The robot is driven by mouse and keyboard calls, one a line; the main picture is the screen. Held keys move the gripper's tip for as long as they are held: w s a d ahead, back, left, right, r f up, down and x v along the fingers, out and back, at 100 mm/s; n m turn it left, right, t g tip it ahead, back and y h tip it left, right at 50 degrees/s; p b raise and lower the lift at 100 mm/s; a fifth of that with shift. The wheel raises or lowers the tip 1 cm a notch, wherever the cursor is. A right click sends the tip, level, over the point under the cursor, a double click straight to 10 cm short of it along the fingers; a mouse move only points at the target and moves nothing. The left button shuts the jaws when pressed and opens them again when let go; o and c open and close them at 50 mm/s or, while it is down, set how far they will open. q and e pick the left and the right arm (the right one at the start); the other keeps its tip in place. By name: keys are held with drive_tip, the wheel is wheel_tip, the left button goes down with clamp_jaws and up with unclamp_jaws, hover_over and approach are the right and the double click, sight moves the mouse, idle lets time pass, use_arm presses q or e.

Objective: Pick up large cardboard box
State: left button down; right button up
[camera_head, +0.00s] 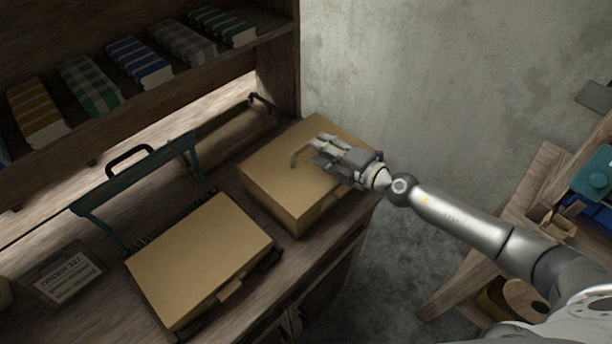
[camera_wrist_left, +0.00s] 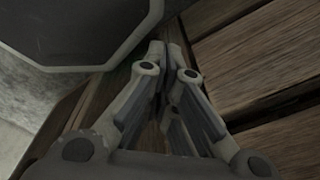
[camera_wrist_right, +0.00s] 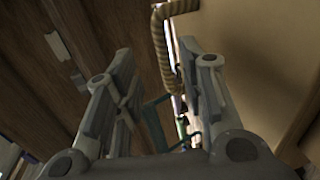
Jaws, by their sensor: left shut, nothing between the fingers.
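A cardboard box (camera_head: 272,166) sits at the right end of the wooden bench. A curved tan handle (camera_head: 296,157) shows at its top. My right gripper (camera_head: 318,148) is over this box, and its arm comes in from the right. In the right wrist view its fingers (camera_wrist_right: 160,75) are apart, with the rope-like handle (camera_wrist_right: 163,45) just beyond and nearer the right finger. I cannot tell whether they touch. A second cardboard box (camera_head: 200,258) lies flat to the left. My left gripper shows only in the left wrist view; its fingers (camera_wrist_left: 167,60) are shut and empty, near wooden boards.
A teal frame with a dark handle (camera_head: 130,160) stands behind the left box. An order card (camera_head: 68,283) lies at far left. Folded cloths (camera_head: 140,60) fill the shelf above. A wooden table (camera_head: 540,190) stands at right, past a floor gap.

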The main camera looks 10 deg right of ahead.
drive_tip(key=x, duration=0.3)
drive_tip(key=b+x, duration=0.1)
drive_tip(key=x, duration=0.1)
drive_tip(key=shift+w+a+f, duration=0.2)
drive_tip(key=shift+w+f, duration=0.05)
drive_tip(key=shift+f, duration=0.05)
drive_tip(key=shift+s+r, duration=0.1)
drive_tip(key=shift+d, duration=0.1)
drive_tip(key=shift+c, duration=1.1)
clamp_jaws()
